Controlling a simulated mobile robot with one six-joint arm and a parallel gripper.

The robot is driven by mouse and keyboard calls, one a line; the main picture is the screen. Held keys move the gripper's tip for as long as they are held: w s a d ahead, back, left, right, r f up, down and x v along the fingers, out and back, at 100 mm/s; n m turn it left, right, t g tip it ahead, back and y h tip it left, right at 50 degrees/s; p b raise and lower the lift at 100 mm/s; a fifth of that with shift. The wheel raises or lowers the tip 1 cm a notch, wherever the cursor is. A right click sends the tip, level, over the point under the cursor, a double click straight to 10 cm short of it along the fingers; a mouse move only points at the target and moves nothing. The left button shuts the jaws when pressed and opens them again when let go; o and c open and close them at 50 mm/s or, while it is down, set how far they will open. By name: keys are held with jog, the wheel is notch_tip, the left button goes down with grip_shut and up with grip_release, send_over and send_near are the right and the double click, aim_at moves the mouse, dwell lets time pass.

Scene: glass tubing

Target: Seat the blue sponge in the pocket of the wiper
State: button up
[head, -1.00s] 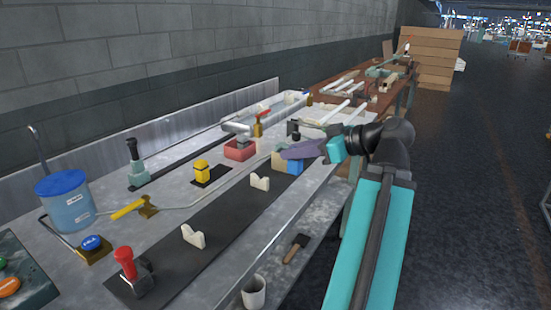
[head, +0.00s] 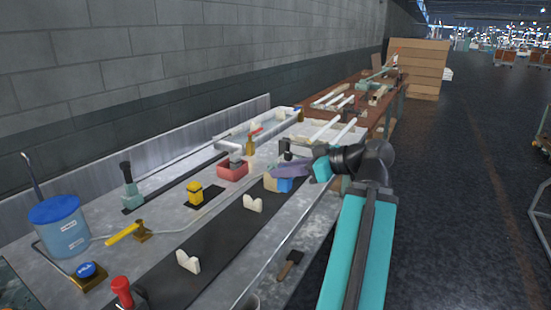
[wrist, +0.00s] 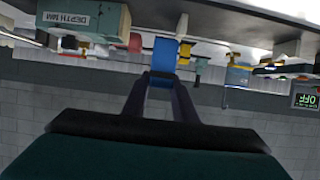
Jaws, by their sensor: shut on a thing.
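My gripper (head: 292,170) is over the far part of the bench in the head view. Its fingers are shut on the blue sponge (head: 285,185), which shows below them. In the wrist view the sponge (wrist: 165,55) stands between the fingertips (wrist: 163,78) and juts out past them. A tan block (head: 270,180) shows just left of the sponge in the head view; whether they touch is unclear. I cannot pick out the wiper or its pocket for certain. The far side of the sponge is hidden.
White cradles (head: 253,203) stand on the dark strip. A blue-lidded tub (head: 60,226) is at left. A dark-headed tool (head: 291,259) lies near the front edge. Open floor is at right.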

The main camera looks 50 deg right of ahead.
jog(key=w+d+p, duration=0.1)
jog(key=p, duration=0.1)
jog(key=w+d+p, duration=0.1)
jog(key=p, duration=0.1)
jog(key=shift+w+r, duration=0.1)
jog(key=shift+w, duration=0.3)
jog(key=w+p, duration=0.1)
jog(key=p, duration=0.3)
jog(key=shift+d, duration=0.4)
jog(key=p, duration=0.6)
jog(key=shift+w+d, duration=0.25)
jog(key=shift+w, duration=0.15)
jog(key=w+d+f+p, duration=0.1)
jog(key=w+d+p, duration=0.3)
jog(key=w+p, duration=0.2)
jog(key=shift+w+d+f, duration=0.25)
jog(key=shift+d, duration=0.15)
jog(key=shift+f, duration=0.1)
